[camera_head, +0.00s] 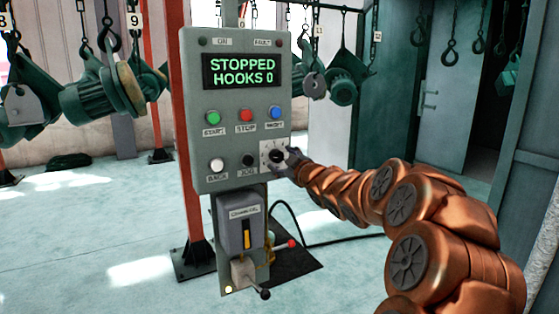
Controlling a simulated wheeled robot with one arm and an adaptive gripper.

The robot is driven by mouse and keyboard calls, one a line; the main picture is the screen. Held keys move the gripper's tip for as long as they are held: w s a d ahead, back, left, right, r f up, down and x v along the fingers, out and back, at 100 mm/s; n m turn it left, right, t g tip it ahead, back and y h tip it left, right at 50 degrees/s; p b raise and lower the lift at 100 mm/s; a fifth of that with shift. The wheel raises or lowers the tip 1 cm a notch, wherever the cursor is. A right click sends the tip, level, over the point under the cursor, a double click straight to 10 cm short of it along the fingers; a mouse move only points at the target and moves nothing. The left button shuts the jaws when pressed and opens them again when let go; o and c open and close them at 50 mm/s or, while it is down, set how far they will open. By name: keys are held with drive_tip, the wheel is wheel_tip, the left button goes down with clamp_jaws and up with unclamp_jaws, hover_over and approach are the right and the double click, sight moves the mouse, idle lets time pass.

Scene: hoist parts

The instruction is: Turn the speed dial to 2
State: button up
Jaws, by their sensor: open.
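The speed dial (277,156) is a dark round knob on a pale square plate at the lower right of the grey control panel (200,100). My gripper (285,157) is at the dial, coming in from the right. Its fingers are small in the picture and partly cover the knob and the plate's right side. The jaws are open; I cannot tell whether they touch the knob. The dial's pointer and its numbers are too small to read. The panel's display (240,71) reads STOPPED, HOOKS 0.
Close to the dial are a blue button (275,113) above and a black JOG button (247,160) to its left. Green, red and white buttons are also on the panel. Below hangs a grey box with a yellow-marked switch (246,235). Motors hang from hooks behind.

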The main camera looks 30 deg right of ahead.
drive_tip(key=s+a, duration=0.1)
drive_tip(key=s, duration=0.9)
drive_tip(key=shift+s, duration=0.4)
drive_tip(key=s+a+f+m+g, duration=0.2)
drive_tip(key=s+a+f+g, duration=0.25)
drive_tip(key=f, duration=0.25)
drive_tip(key=s+a+f+m+g+h, duration=0.1)
drive_tip(key=s+a+f+m+g, duration=0.1)
drive_tip(key=s+a+f+g, duration=0.3)
drive_tip(key=s+a+f+m+g, duration=0.25)
drive_tip(key=a+f, duration=0.25)
drive_tip(key=f, duration=0.3)
drive_tip(key=s+a+f+g+y, duration=0.1)
drive_tip(key=s+a+f+g, duration=0.2)
drive_tip(key=s, duration=0.5)
drive_tip(key=s+a+g+y, duration=0.1)
drive_tip(key=s+a+g, duration=0.2)
drive_tip(key=s+a, duration=0.4)
drive_tip(key=s+a+f+g+y, duration=0.1)
drive_tip(key=s+a+f+g, duration=0.15)
drive_tip(key=s, duration=0.55)
wheel_tip(320, 180, up, 15)
drive_tip(key=a+p, duration=0.1)
drive_tip(key=p, duration=1.2)
drive_tip(key=shift+f+t, duration=0.2)
drive_tip(key=shift+t, duration=0.15)
